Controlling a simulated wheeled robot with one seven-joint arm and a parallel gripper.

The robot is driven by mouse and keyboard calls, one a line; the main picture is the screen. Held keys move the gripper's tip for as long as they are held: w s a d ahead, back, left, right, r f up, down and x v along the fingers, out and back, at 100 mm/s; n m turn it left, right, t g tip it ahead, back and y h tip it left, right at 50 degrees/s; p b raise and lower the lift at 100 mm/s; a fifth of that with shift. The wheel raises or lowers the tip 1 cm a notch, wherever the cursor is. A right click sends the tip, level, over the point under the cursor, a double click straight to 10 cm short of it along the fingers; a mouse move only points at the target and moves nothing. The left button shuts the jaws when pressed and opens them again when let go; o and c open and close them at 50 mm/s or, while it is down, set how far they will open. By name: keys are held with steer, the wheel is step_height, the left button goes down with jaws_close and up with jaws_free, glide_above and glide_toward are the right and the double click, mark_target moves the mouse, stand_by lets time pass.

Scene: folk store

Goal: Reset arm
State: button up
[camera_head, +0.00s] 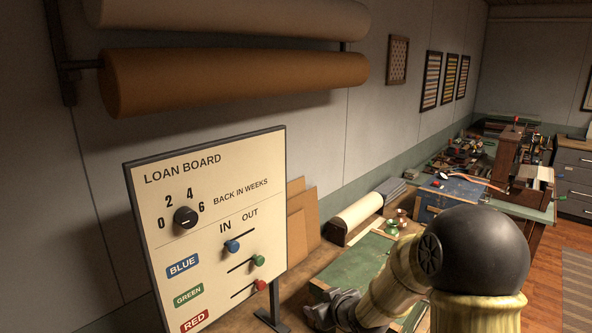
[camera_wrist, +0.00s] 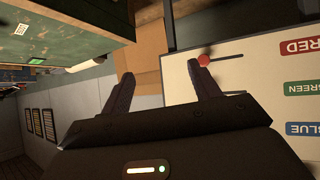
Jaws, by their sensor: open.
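My gripper (camera_wrist: 163,82) is open in the wrist view, with nothing between its two dark fingers. In the wrist view the red slider knob (camera_wrist: 206,60) of the loan board (camera_wrist: 262,62) shows just beyond the right fingertip; I cannot tell whether they touch. In the head view my arm reaches from the lower right, and my gripper (camera_head: 322,312) is low, right of the board (camera_head: 217,157). The board has a black dial (camera_head: 186,217) and blue (camera_head: 232,246), green (camera_head: 258,261) and red (camera_head: 260,286) knobs. The blue knob is nearer IN; the other two are nearer OUT.
Two large rolls, one brown (camera_head: 235,78), hang on the wall above the board. Cardboard sheets (camera_head: 300,222) lean behind it. Wooden floor (camera_head: 545,270) is open at the far right.

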steer(key=s+d+m+g+h, duration=0.2)
steer(key=s+d+m+g, duration=0.1)
steer(key=s, duration=0.8)
steer(key=s+d+m+g+h, duration=0.2)
steer(key=s+d+m+g, duration=0.1)
steer(key=s, duration=0.8)
steer(key=shift+s+d+g, duration=0.15)
steer(key=shift+d+g, duration=0.35)
steer(key=shift+d, duration=0.75)
